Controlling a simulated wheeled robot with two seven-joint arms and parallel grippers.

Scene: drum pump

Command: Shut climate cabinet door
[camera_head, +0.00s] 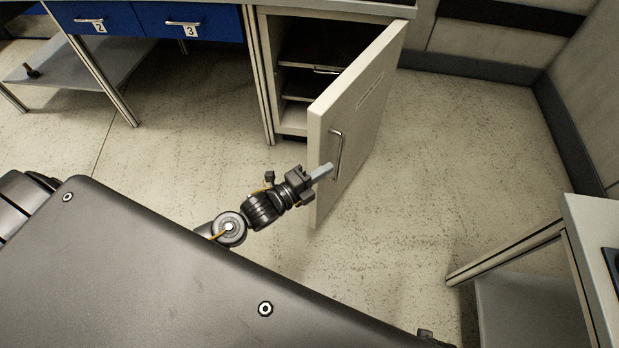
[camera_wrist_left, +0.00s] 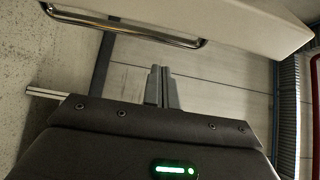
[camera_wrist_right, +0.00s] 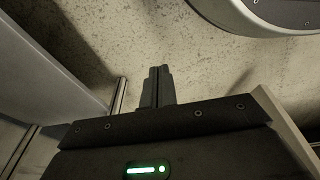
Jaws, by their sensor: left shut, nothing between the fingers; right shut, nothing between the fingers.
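The climate cabinet door (camera_head: 362,112) is a pale panel with a metal bar handle (camera_head: 337,155). It stands wide open, swung out from the cabinet (camera_head: 264,75), whose dark inside with shelves shows. My left gripper (camera_head: 326,171) is shut and empty, at the door's handle side near its free edge; I cannot tell if it touches. In the left wrist view the door (camera_wrist_left: 245,18) and its handle (camera_wrist_left: 130,29) cross the top, beyond and above the shut fingers (camera_wrist_left: 160,86). My right gripper (camera_wrist_right: 158,86) is shut and empty over the floor, seen only in its own wrist view.
Blue drawers (camera_head: 190,22) marked 2 and 3 are left of the cabinet, above a low grey shelf (camera_head: 75,62). A pale table (camera_head: 590,225) stands at the right. The floor (camera_head: 450,140) between door and right wall is clear.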

